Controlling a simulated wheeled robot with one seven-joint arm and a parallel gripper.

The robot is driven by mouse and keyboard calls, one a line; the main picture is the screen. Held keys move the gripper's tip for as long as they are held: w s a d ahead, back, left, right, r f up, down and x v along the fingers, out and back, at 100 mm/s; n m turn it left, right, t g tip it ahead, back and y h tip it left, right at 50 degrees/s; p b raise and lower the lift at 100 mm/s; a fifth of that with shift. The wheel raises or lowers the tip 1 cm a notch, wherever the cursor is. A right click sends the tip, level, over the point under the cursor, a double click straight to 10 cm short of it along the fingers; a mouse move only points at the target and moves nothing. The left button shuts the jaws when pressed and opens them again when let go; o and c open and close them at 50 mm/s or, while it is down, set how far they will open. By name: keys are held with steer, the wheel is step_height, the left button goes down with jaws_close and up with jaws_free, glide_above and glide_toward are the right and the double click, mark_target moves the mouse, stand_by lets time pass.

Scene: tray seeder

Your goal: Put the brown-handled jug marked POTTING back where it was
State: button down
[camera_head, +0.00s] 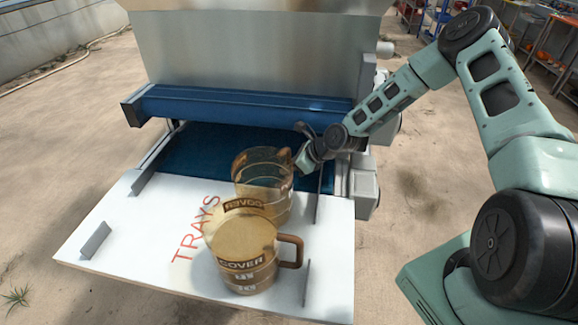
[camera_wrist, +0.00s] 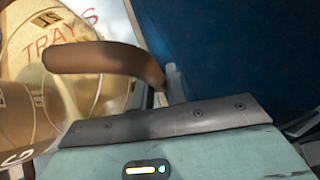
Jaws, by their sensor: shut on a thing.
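A clear jug with tan contents (camera_head: 262,163) is at the back of the white board, close to the blue belt. My gripper (camera_head: 301,160) is at its right side, shut on its brown handle, which also shows in the wrist view (camera_wrist: 105,60). Its label is not readable, so I cannot confirm POTTING. Its base is hidden behind the front jug, so I cannot tell whether it touches the board. The front jug, marked COVER (camera_head: 243,265), stands on the board with its brown handle to the right.
The white board (camera_head: 110,235) has red TRAYS lettering and low metal guides (camera_head: 95,241) at its sides. Its left part is clear. Behind it is the seeder's blue belt (camera_head: 210,150) under a blue roller (camera_head: 245,105). The COVER jug stands very close in front of the held jug.

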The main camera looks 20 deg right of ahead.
steer(key=c, duration=1.4)
jaws_free()
steer(key=shift+f, duration=0.1)
steer(key=shift+d+r, duration=0.1)
steer(key=shift+r, duration=0.15)
steer(key=b+v, duration=0.1)
steer(key=v, duration=1)
steer(key=shift+s+d+r, duration=0.1)
steer(key=shift+s+r, duration=0.15)
steer(key=shift+r, duration=0.05)
